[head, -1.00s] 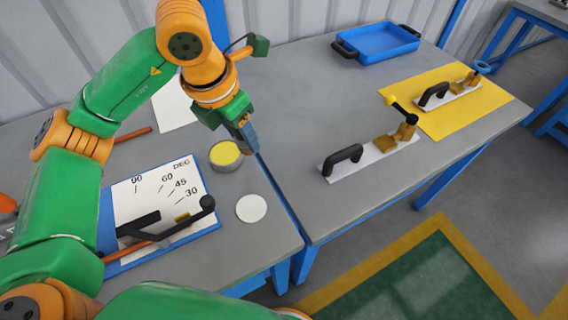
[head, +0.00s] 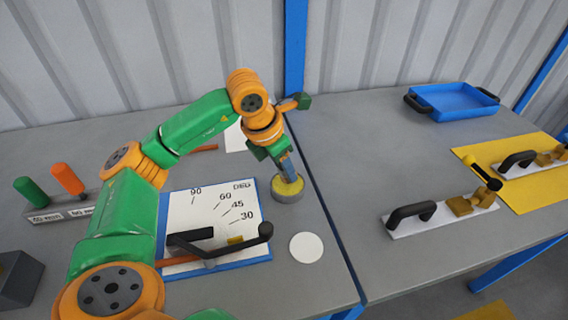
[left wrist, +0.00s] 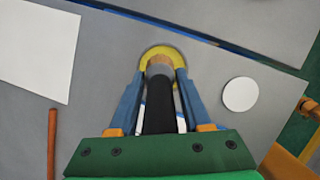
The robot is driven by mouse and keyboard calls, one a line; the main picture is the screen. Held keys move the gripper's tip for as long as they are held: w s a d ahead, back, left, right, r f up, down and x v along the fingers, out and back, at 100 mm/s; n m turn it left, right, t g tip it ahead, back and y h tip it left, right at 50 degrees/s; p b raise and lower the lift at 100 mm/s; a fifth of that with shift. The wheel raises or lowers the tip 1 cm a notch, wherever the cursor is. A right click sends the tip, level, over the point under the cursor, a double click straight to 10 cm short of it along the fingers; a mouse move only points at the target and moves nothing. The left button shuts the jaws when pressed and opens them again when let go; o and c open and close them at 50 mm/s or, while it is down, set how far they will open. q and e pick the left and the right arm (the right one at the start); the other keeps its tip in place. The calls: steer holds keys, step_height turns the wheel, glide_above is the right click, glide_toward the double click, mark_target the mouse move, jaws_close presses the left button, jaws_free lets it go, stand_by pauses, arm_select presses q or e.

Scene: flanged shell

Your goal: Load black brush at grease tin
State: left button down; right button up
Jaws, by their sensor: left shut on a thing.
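My left gripper (head: 288,168) is shut on the black brush (left wrist: 159,112), whose black handle lies between the fingers in the left wrist view. The brush's grey collar and tan tip point away from the gripper, toward the grease tin. The grease tin (head: 280,196) is a low grey round tin with yellow grease, also seen in the left wrist view (left wrist: 151,52). The gripper is directly above it, and the brush tip overlaps the yellow grease. I cannot tell how deep the tip reaches. In the head view the fingers mostly hide the brush. My right gripper is not in view.
A blue-edged angle board (head: 180,205) with a black-handled tool lies left of the tin. A white disc (head: 306,248) lies in front. Green and orange handles (head: 68,180) stand far left. The right table holds handled fixtures (head: 410,213), a yellow mat and a blue tray (head: 452,104).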

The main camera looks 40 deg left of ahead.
arm_select(q)
steer(key=shift+d+r, duration=0.1)
steer(key=shift+f+b, duration=0.55)
steer(key=shift+f, duration=0.15)
stand_by(1.6)
step_height(320, 180, up, 7)
steer(key=p, duration=0.6)
steer(key=shift+r, duration=0.15)
stand_by(0.4)
